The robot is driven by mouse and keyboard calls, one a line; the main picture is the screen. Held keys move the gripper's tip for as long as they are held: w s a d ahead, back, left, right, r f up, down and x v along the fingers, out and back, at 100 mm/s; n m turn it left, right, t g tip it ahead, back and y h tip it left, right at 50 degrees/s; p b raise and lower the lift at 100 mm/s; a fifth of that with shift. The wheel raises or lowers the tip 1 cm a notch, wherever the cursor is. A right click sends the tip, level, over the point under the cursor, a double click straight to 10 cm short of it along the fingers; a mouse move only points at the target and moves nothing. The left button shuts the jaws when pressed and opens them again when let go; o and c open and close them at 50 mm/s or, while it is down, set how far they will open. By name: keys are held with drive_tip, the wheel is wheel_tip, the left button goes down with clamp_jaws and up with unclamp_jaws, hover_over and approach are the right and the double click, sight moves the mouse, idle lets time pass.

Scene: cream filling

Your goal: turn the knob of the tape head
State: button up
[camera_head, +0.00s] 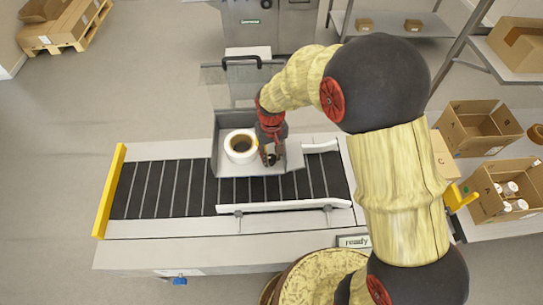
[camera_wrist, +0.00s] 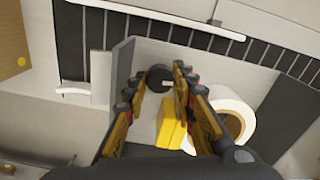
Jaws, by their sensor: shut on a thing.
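The tape head (camera_head: 222,128) is a grey housing over the conveyor, with a white tape roll (camera_head: 240,146) in it. The roll also shows in the wrist view (camera_wrist: 236,117), right of a yellow block (camera_wrist: 170,125). The knob (camera_wrist: 157,78) is a dark round piece between my fingertips in the wrist view; my gripper hides it in the head view. My gripper (camera_head: 270,158) reaches down just right of the roll. In the wrist view its two fingers (camera_wrist: 158,76) are shut on the knob, one on each side. How far the knob is turned cannot be told.
The conveyor (camera_head: 160,190) runs left to right under the head, its belt bare at left. It has white guide rails (camera_head: 285,206) and a yellow end bar (camera_head: 110,192). A "ready" panel (camera_head: 354,241) is at the front. Open cardboard boxes (camera_head: 478,128) stand at right beyond my arm.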

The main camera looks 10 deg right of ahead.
sight(271, 157)
drive_tip(key=shift+m, duration=0.7)
drive_tip(key=o, duration=0.9)
wheel_tip(271, 157, up, 12)
idle(0.5)
